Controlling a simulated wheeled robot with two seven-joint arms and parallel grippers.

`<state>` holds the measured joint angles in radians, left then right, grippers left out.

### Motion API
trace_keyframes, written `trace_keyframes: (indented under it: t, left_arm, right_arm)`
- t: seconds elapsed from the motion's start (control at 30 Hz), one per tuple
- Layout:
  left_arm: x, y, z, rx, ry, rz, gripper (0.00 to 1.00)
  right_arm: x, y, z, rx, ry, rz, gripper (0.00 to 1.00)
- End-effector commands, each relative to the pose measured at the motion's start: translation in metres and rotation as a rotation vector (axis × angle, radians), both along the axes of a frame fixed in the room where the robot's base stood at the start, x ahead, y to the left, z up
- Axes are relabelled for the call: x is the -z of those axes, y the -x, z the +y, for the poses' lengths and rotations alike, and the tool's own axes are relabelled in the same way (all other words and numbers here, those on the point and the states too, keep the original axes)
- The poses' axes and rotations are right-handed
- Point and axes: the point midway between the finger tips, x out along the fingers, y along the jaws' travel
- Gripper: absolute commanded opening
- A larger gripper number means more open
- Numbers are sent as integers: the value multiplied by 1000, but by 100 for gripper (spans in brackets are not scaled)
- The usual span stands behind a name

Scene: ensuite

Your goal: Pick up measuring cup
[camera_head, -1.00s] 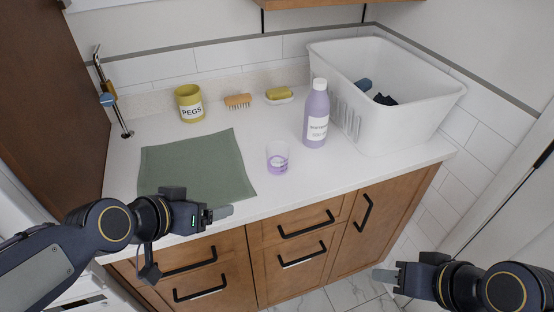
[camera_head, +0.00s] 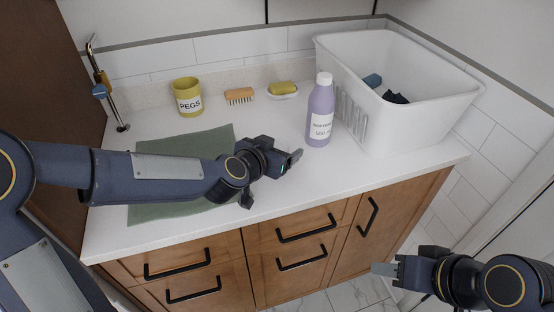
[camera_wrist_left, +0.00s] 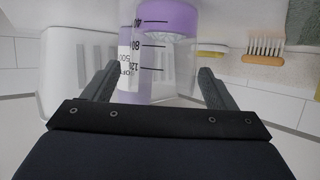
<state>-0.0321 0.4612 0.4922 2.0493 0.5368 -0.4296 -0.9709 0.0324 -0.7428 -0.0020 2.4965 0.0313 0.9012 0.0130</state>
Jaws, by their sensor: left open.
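The measuring cup is a clear cup with dark graduation marks and a purple area; in the left wrist view the cup (camera_wrist_left: 165,60) fills the top middle, between and beyond the fingertips. In the head view it is hidden behind my left gripper (camera_head: 296,157), which is low over the counter. The left gripper also shows in the left wrist view (camera_wrist_left: 155,80), open, with a finger on each side of the cup; I cannot tell whether either touches it. My right gripper (camera_head: 384,270) is in front of the cabinet, away from the counter; its jaw opening is unclear.
A purple softener bottle (camera_head: 320,112) stands close beyond the left fingertips. A white basket (camera_head: 420,120) with dark cloths is at the right. A PEGS pot (camera_head: 187,98), a brush (camera_head: 239,97) and a soap dish (camera_head: 283,92) stand at the back. A green cloth (camera_head: 180,146) lies under my left arm.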

Motion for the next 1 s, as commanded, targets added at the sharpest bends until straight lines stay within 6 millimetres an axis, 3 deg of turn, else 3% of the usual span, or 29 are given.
trace_keyframes:
  t: [0.1, 0.37, 0.77, 1.0]
  left_arm:
    - [5, -11, -6, -2, 1, 1, 79]
    - [6, -14, -7, -2, 0, -1, 79]
    - [6, -14, -7, -2, 0, -1, 30]
    - [6, -14, -7, -2, 0, -2, 30]
  right_arm:
    - [-1, 0, 0, 0, 0, 0, 40]
    - [-1, 0, 0, 0, 0, 0, 40]
    - [-1, 0, 0, 0, 0, 0, 40]
    - [-1, 0, 0, 0, 0, 0, 40]
